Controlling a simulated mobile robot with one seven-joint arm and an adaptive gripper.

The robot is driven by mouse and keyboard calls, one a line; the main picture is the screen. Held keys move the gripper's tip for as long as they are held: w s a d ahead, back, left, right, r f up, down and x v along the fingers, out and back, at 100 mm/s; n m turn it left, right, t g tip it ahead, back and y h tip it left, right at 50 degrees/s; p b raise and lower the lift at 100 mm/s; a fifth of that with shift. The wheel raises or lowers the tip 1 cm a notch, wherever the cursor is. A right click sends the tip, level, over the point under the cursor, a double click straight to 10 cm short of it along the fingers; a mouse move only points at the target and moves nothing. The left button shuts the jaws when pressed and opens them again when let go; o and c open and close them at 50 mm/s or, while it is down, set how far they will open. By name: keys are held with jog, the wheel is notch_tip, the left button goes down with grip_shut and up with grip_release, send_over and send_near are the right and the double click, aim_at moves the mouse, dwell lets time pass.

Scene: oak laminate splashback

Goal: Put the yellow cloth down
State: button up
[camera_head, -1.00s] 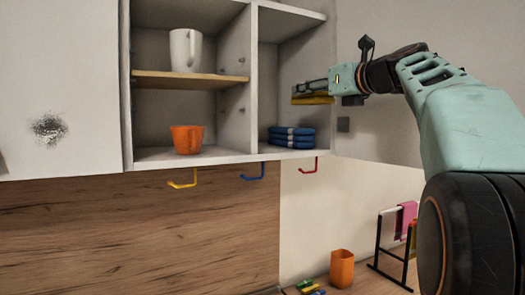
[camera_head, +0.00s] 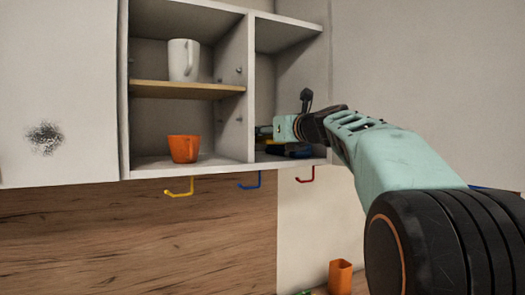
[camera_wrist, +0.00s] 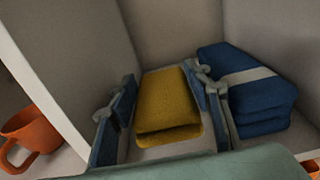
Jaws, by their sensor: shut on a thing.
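The folded yellow cloth (camera_wrist: 168,103) is between the two fingers of my gripper (camera_wrist: 160,115) in the wrist view. My gripper is shut on it. It is inside the right compartment of the open wall cupboard, low near the compartment floor. I cannot tell whether it touches the floor. A stack of folded blue cloths (camera_wrist: 252,95) with a pale stripe lies just right of it. In the head view my gripper (camera_head: 264,132) reaches into that compartment, and my arm hides most of the yellow cloth and part of the blue stack (camera_head: 292,150).
An orange mug (camera_head: 183,149) stands in the left compartment, beyond the upright divider (camera_head: 251,85). A white mug (camera_head: 183,60) stands on the shelf above it. Yellow (camera_head: 180,190), blue (camera_head: 251,182) and red (camera_head: 305,177) hooks hang below. An orange cup (camera_head: 340,277) stands on the counter.

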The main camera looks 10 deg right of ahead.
aim_at(262, 159)
jog(key=f, duration=0.1)
jog(key=w+a+f, duration=0.1)
jog(key=f, duration=0.1)
jog(key=f+b, duration=0.1)
jog(key=shift+w+a+f, duration=0.15)
jog(key=shift+f, duration=0.15)
jog(key=o, duration=1.1)
jog(key=shift+o, duration=0.2)
jog(key=shift+f+b, duration=0.25)
jog(key=shift+b, duration=0.1)
jog(key=b+v, duration=0.3)
jog(key=v, duration=0.8)
